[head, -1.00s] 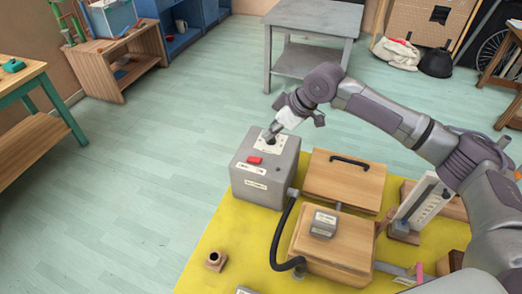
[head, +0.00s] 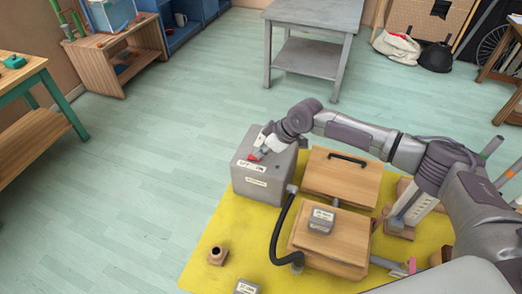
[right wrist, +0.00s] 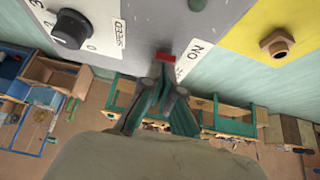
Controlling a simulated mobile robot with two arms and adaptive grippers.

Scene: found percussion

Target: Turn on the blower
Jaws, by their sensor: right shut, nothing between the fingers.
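The ON label (right wrist: 197,55) is beside the switch. A black speed knob (right wrist: 72,28) sits on the same face. The switch's position is unclear. My left gripper is out of view.
A black hose (head: 275,235) runs from the box's side. Wooden boxes (head: 343,178) stand to its right, one bearing a small grey block (head: 321,221). A small wooden piece (head: 218,255) sits on the yellow mat (head: 237,230). The floor to the left is clear.

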